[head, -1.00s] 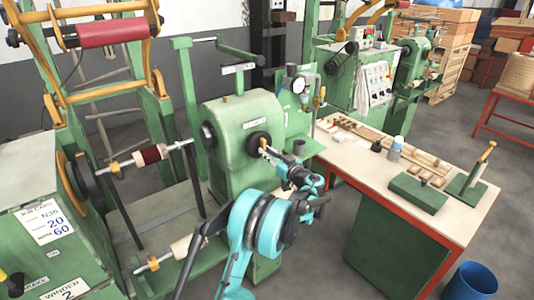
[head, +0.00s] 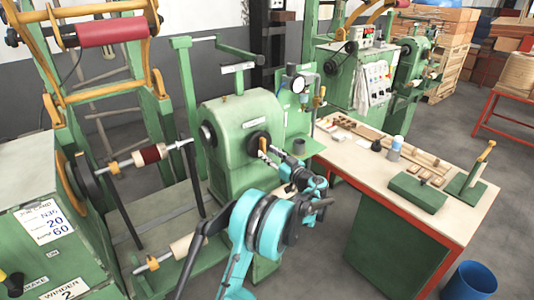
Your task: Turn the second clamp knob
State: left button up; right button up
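The green winder head (head: 240,125) stands mid-view with a dark round hub (head: 258,143) on its front. A small tan handle-like part (head: 264,146) sits at the hub. My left gripper (head: 283,167), on the teal arm from below, is just in front and to the right of the hub. Its fingertips are small and overlap a metallic part there, so contact and opening are unclear. Yellow-tan knob-like parts show on the maroon spool's shaft (head: 114,167) and on the lower pale roll's shaft (head: 153,262). I cannot tell which is the second clamp knob. My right gripper is out of view.
The workbench (head: 340,172) at right holds a green block (head: 420,192), a small bottle (head: 395,148) and wooden pieces. A pressure gauge (head: 298,84) stands behind the hub. A blue bin (head: 472,281) is on the floor at lower right.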

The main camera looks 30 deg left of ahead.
pick_arm(q)
jog(key=v, duration=1)
jog(key=shift+d, duration=0.3)
jog(key=shift+s, duration=0.15)
